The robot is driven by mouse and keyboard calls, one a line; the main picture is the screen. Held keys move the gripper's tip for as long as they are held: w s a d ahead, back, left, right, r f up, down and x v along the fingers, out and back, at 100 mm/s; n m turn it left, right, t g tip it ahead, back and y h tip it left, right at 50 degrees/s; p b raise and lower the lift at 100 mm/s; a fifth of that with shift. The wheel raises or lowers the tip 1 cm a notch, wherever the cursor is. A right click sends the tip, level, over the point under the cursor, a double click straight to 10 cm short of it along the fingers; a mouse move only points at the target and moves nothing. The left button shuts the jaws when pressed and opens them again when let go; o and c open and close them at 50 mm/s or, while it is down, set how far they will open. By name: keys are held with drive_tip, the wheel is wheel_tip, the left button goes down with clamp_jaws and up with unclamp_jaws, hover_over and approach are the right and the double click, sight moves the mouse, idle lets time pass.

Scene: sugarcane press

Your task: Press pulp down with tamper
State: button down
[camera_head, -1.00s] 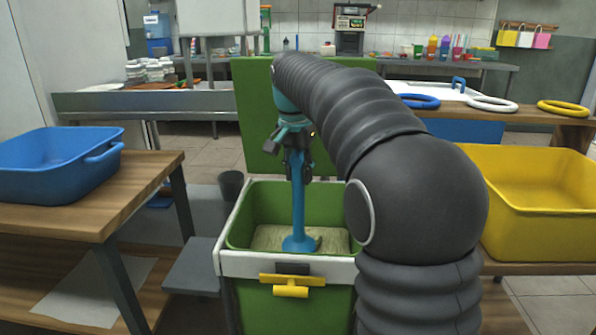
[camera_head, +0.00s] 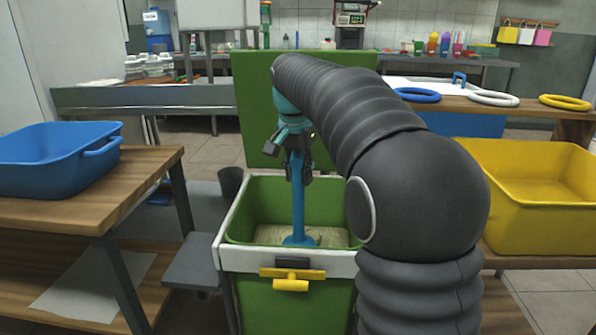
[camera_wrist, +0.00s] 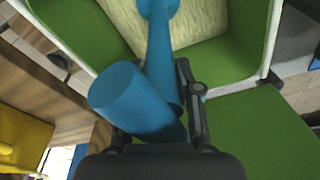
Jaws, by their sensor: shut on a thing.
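The blue tamper (camera_head: 298,205) stands upright inside the green bin (camera_head: 295,297), its round foot resting on or just at the pale pulp (camera_head: 268,235). I cannot tell whether the foot presses into the pulp. My gripper (camera_head: 297,165) is shut on the tamper's shaft, above the bin's rim. In the wrist view the tamper (camera_wrist: 160,60) runs from its thick near end, between my fingers, to the foot over the pulp (camera_wrist: 200,18). My arm hides the right side of the bin's opening.
The bin's green lid (camera_head: 255,110) stands raised behind it. A yellow latch handle (camera_head: 292,280) is on its front. A blue tub (camera_head: 55,165) on a wooden table is at left. A yellow tub (camera_head: 530,200) is at right. A dark cup (camera_head: 230,182) stands left of the bin.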

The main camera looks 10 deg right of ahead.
drive_tip(key=shift+f+b, duration=1.05)
drive_tip(key=shift+f, duration=1.05)
drive_tip(key=shift+r, duration=0.1)
wheel_tip(320, 180, up, 14)
drive_tip(key=p, duration=1.3)
drive_tip(key=shift+r, duration=0.1)
wheel_tip(320, 180, up, 8)
hover_over(299, 187)
drive_tip(key=w, duration=0.2)
drive_tip(key=shift+s+d, duration=0.1)
drive_tip(key=shift+d, duration=0.05)
idle(0.5)
